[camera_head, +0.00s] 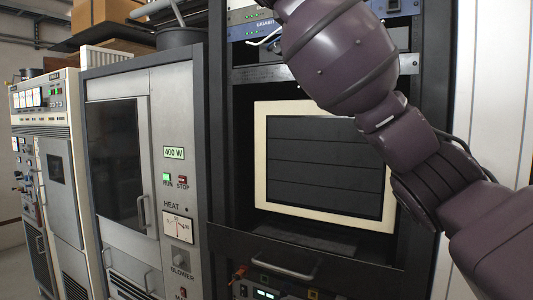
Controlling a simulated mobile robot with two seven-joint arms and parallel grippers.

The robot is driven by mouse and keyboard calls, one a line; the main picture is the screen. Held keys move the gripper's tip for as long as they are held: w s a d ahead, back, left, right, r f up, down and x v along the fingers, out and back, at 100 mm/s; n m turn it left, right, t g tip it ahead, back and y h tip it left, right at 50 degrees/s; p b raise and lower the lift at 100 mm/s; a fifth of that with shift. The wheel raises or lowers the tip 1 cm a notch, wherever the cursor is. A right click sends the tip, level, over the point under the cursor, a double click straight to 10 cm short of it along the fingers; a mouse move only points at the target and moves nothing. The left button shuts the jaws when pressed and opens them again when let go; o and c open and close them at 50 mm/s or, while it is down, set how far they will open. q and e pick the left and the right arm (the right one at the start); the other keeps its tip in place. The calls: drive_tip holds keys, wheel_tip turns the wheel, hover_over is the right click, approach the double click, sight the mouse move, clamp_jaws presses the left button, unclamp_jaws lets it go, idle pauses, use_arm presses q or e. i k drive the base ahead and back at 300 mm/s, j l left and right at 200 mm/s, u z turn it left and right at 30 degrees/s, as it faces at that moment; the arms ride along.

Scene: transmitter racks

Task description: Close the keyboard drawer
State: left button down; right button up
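The keyboard drawer (235,242) is a black tray in the dark rack, just below a cream-framed monitor (260,150). It appears to stick out from the rack front. A dark keyboard (312,238) seems to lie in it, partly in shadow. A curved metal handle (283,270) shows at the drawer's front or just below it; I cannot tell which. My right arm crosses the upper right of the view, in front of the rack and the monitor's right side. Its gripper is out of view past the top edge. My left gripper is not in view.
A grey cabinet (187,100) with a "400 W" label stands left of the rack. Further cabinets (60,140) stand at the far left. Rack units with knobs and lights (265,293) sit below the drawer. A white panel (495,90) stands at the right.

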sight(348, 262)
drive_tip(key=k+l, duration=0.15)
drive_tip(key=l, duration=0.2)
drive_tip(key=k+l, duration=0.15)
drive_tip(key=l, duration=0.2)
drive_tip(key=k+l, duration=0.15)
drive_tip(key=l, duration=0.2)
